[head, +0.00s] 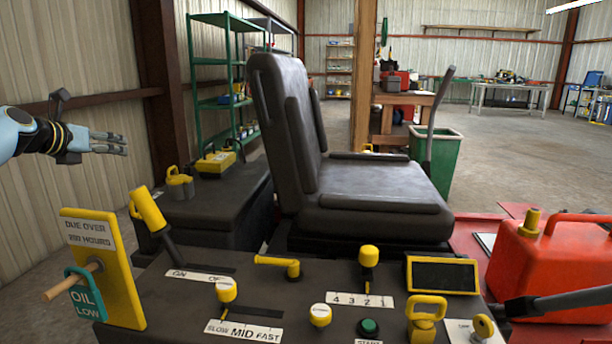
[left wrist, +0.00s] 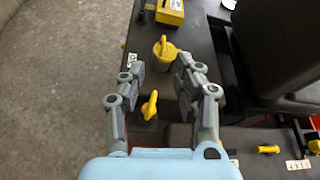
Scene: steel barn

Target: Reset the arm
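My left gripper (head: 108,143) is raised at the left of the head view, beside the ribbed wall and apart from the console. In the left wrist view its two grey fingers (left wrist: 160,68) are spread, with nothing held between them. Below them a yellow cap with a handle (left wrist: 164,48) and a yellow lever (left wrist: 150,105) show on the dark surface. The control console (head: 190,318) has a yellow-gripped lever (head: 148,209) at its left, and a slow-mid-fast knob (head: 226,290). My right gripper is in neither view.
A black seat (head: 375,185) stands behind the console. A yellow sign plate with an oil tag (head: 110,275) rises at the left front. A red fuel can (head: 550,265) is at the right. A green shelf (head: 215,75) stands behind. Concrete floor is open at the far right.

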